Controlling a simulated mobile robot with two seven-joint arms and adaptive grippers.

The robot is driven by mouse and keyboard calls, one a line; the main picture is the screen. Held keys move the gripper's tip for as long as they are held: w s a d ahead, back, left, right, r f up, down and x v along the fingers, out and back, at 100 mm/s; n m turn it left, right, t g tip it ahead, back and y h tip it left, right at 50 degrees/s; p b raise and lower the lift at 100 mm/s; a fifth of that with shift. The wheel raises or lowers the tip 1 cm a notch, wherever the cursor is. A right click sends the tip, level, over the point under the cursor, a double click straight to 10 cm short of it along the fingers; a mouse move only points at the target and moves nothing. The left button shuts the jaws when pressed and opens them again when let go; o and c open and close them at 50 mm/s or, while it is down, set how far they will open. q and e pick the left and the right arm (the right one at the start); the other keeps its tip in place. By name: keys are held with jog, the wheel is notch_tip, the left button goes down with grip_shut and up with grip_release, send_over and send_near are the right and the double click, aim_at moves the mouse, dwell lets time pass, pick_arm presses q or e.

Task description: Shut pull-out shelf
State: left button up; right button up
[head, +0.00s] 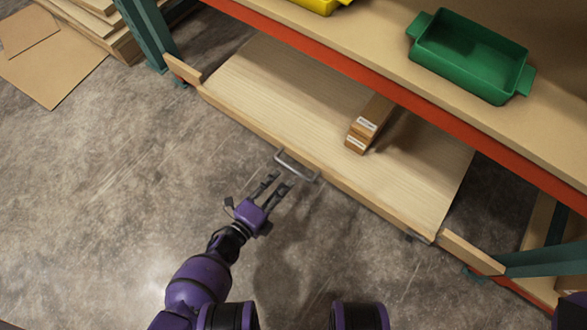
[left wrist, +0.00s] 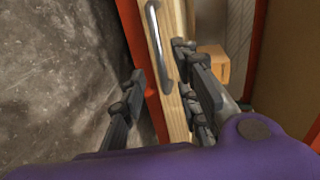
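The pull-out shelf (head: 290,85) is a light wooden board that sticks out from under the orange rack beam. A grey metal bar handle (head: 296,168) is on its front edge. My left gripper (head: 281,180) is just in front of the handle, pointing at it, with its two fingers spread. In the left wrist view the handle (left wrist: 158,48) lies between the open fingers of the left gripper (left wrist: 160,65), nearer the right one. I cannot tell whether a finger touches it. My right gripper is not in view.
Small brown boxes (head: 365,132) sit on the pull-out shelf. A green bin (head: 470,58) and a partly visible yellow bin (head: 318,4) stand on the shelf above. Flat cardboard (head: 50,70) lies at the upper left. The concrete floor (head: 110,190) in front is clear.

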aim_at(293, 171)
pick_arm(q)
jog(key=b+x, duration=0.2)
jog(key=x, duration=0.5)
jog(key=shift+w+d+b, duration=0.25)
jog(key=shift+w+b, duration=0.1)
jog(key=shift+b, duration=0.05)
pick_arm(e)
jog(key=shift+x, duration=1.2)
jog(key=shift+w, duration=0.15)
pick_arm(q)
grip_shut()
